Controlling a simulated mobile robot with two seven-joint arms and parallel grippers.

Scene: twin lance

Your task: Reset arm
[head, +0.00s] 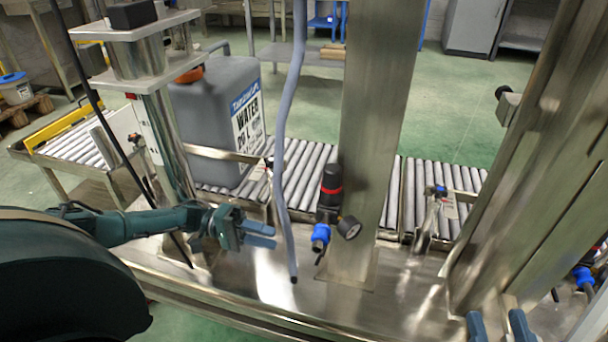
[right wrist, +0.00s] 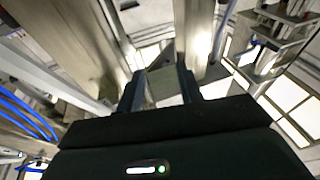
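My left gripper (head: 259,235) reaches in from the left, over the steel deck in front of the roller conveyor. Its two blue fingers point right, close to the hanging grey hose (head: 284,130). They are seen nearly edge-on, so the gap between them cannot be judged. My right gripper (head: 498,326) is at the bottom right edge, with its blue fingertips apart. In the right wrist view, its two dark fingers (right wrist: 159,90) stand apart with nothing held between them.
A grey water canister (head: 212,115) stands upright on the roller conveyor (head: 305,180). A steel post (head: 370,120) with a black and blue regulator and gauge (head: 348,227) rises between the grippers. A wide steel column (head: 530,160) stands at the right. The steel deck (head: 230,285) is mostly bare.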

